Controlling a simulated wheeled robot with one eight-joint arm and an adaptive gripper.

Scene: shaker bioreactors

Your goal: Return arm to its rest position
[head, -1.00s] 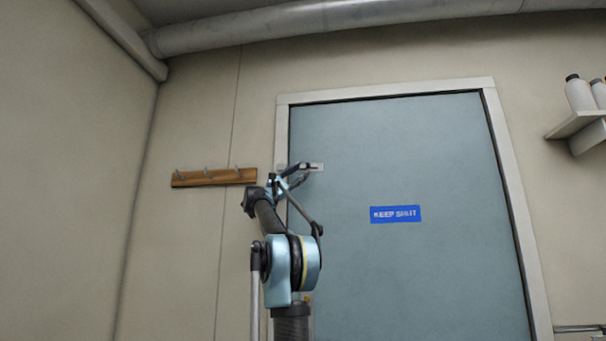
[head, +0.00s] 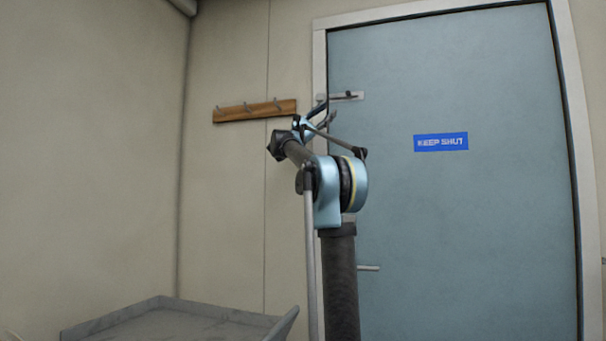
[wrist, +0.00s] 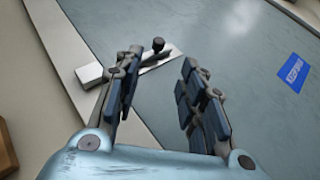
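My arm stands raised in front of the door (head: 480,230) in the head view, with its upper part tilted up toward the door's left edge. My gripper (head: 328,112) is at the arm's top, small and partly hidden there. In the wrist view my gripper (wrist: 160,85) shows its two dark-padded fingers spread apart, with nothing between them. A bolt latch with a black knob (wrist: 158,46) lies beyond the fingertips in that view. I cannot tell how far it is from them.
A wooden hook rail (head: 254,111) hangs on the wall left of the door. The door carries a blue "KEEP SHUT" sign (head: 441,142) and a lever handle (head: 368,267). A grey tray-like surface with raised edges (head: 180,326) is at the lower left.

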